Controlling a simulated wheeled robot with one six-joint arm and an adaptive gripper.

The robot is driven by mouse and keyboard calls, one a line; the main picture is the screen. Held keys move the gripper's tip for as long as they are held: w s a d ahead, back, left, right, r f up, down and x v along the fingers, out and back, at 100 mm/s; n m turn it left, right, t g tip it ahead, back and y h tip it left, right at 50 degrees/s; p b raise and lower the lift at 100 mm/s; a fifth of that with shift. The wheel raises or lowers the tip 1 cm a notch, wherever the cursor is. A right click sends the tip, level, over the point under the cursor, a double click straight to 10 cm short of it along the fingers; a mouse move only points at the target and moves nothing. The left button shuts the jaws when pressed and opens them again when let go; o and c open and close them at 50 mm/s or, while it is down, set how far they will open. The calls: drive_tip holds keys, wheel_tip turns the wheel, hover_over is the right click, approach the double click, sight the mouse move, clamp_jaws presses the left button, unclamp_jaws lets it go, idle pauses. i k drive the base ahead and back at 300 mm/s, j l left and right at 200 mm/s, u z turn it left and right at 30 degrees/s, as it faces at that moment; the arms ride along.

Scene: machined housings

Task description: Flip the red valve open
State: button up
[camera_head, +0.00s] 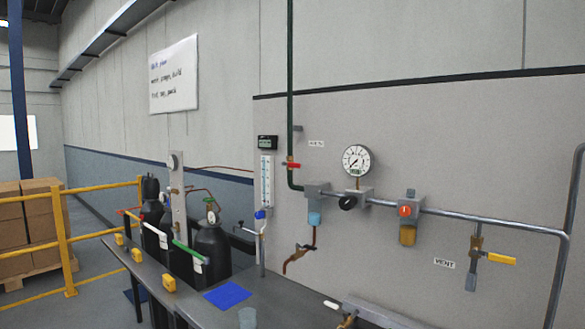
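A small red lever handle (292,165) sits on the dark green vertical pipe (290,80) on the wall panel. The lever lies roughly horizontal, across the pipe. A small label (316,143) is above and right of it, too small to read surely. An orange-red round knob (405,210) is on a block of the grey horizontal pipe, further right. My gripper is not in view, and nothing visible touches the red lever.
A yellow lever (501,259) is by the VENT label. A round gauge (356,159) and a clear flow tube (266,180) flank the red lever. Dark cylinders (212,250) stand left behind the grey bench, which holds a blue sheet (227,295). Yellow railing (62,240) is at left.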

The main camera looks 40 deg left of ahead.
sight(290, 165)
drive_tip(key=j+u, duration=0.25)
drive_tip(key=u, duration=0.15)
drive_tip(key=i+j+u, duration=0.15)
drive_tip(key=u, duration=0.25)
drive_tip(key=i+j+u, duration=0.1)
drive_tip(key=u, duration=0.3)
drive_tip(key=i+j, duration=0.05)
drive_tip(key=j, duration=0.05)
